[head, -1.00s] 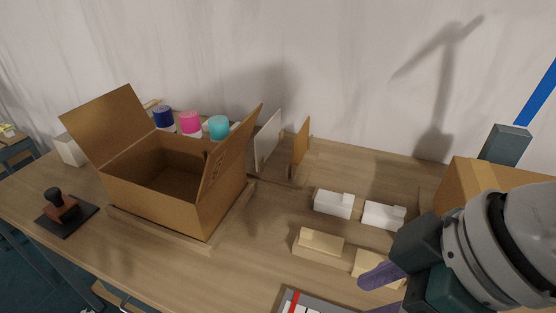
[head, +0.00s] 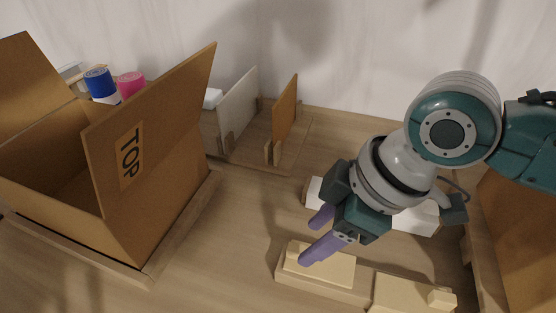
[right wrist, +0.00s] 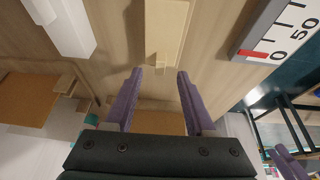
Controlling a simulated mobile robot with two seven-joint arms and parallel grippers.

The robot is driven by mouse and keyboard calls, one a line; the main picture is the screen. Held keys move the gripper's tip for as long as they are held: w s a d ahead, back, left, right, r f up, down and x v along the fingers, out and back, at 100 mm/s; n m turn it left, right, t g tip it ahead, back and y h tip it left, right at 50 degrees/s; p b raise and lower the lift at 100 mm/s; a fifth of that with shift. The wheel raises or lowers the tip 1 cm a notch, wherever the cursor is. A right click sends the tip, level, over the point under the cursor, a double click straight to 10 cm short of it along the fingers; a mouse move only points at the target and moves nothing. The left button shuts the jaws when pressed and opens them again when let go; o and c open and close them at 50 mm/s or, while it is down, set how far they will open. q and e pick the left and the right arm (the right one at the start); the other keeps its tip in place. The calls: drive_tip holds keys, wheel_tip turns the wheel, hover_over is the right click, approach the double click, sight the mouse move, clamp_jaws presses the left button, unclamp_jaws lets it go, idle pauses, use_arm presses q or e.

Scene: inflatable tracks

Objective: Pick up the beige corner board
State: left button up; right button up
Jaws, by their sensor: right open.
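Two beige corner boards lie near the front of the table in the head view. The left one (head: 322,272) is a long base with a raised block; the right one (head: 412,293) has a small knob at one end. My right gripper (head: 318,236) is open and empty, with its purple fingers over the back left part of the left board. In the right wrist view, a beige board (right wrist: 165,30) lies ahead, between the lines of the open fingers (right wrist: 156,80). I cannot tell whether a finger touches it. A purple shape at the lower right there may be my left gripper.
White corner boards (head: 415,220) lie behind the beige ones, partly hidden by my right gripper. An open cardboard box (head: 160,215) stands left; another brown box (head: 520,240) is at the right. Upright panels (head: 285,110) stand behind. A ruler card (right wrist: 280,30) lies near the beige board.

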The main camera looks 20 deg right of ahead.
sight(299, 248)
drive_tip(key=x, duration=0.4)
drive_tip(key=shift+a+b, duration=0.1)
drive_tip(key=shift+b, duration=0.25)
drive_tip(key=shift+r, duration=0.1)
clamp_jaws()
